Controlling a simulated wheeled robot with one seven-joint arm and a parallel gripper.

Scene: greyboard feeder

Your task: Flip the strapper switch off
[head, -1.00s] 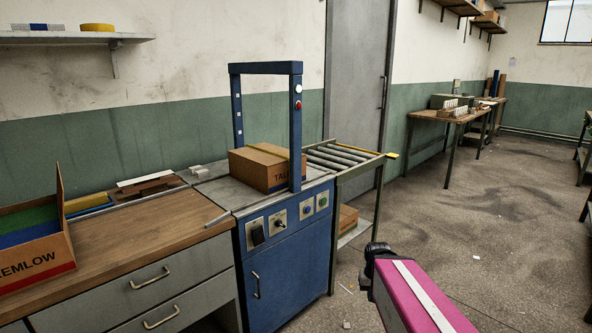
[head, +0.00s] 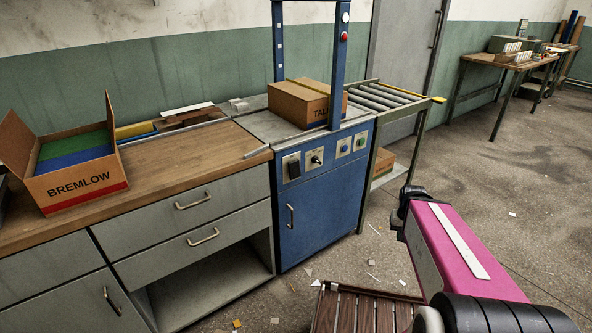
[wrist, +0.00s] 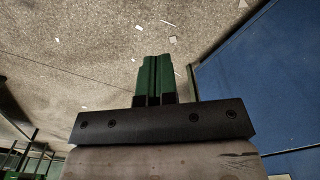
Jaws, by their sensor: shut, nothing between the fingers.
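The strapper (head: 322,205) is a blue cabinet with a blue arch over its top, right of the wooden counter in the head view. Its front has a black rocker-like switch (head: 292,167) on a pale plate. Beside it is a dark knob or toggle (head: 316,158) on another plate, then a blue button (head: 342,148) and a green button (head: 360,142). The switch positions are too small to read. My gripper (wrist: 154,62) shows in the wrist view, its green fingers together and empty over the floor. A blue panel (wrist: 265,75) stands right of it, apart from the fingers.
A carton (head: 300,103) sits on the strapper top under the arch. A roller conveyor (head: 385,95) adjoins on the right. An open BREMLOW box (head: 85,188) stands on the counter (head: 190,158). A slatted wooden platform (head: 362,312) lies low in front.

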